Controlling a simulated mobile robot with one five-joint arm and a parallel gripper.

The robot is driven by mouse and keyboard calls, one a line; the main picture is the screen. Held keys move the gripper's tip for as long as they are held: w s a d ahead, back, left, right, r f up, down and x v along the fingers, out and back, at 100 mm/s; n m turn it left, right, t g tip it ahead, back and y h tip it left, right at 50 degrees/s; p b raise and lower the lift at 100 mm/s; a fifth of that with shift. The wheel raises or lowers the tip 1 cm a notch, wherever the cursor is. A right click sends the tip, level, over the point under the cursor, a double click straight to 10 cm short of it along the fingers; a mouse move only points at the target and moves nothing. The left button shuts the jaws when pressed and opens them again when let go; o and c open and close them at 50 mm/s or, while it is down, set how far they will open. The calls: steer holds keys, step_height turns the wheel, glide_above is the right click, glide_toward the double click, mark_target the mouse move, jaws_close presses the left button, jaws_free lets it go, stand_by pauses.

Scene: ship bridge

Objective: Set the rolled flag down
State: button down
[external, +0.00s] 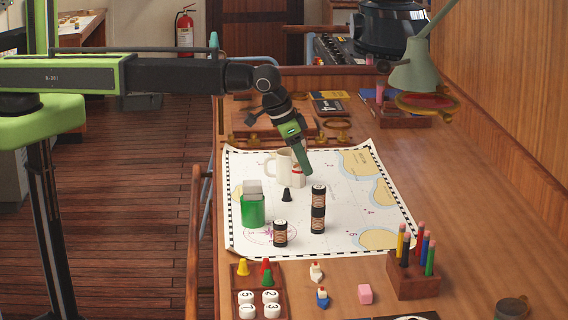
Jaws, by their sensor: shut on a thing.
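My gripper (304,168) points down over the chart, at the right side of a white mug (284,163). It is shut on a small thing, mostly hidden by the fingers. A small red and white patch (297,171) shows just left of the fingertips, in front of the mug; I take it for the rolled flag. I cannot tell whether it touches the chart (345,220) or the mug.
A tall black and tan cylinder (318,210), a shorter one (280,233), a black pawn (287,196) and a green holder (253,207) stand on the chart near my gripper. A pencil block (412,282) is at front right. The chart's right part is clear.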

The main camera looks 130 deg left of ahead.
steer(key=d, duration=0.1)
steer(key=d+r, duration=0.1)
steer(key=shift+d+r+p, duration=0.25)
steer(key=shift+d+p, duration=0.1)
steer(key=shift+p, duration=0.05)
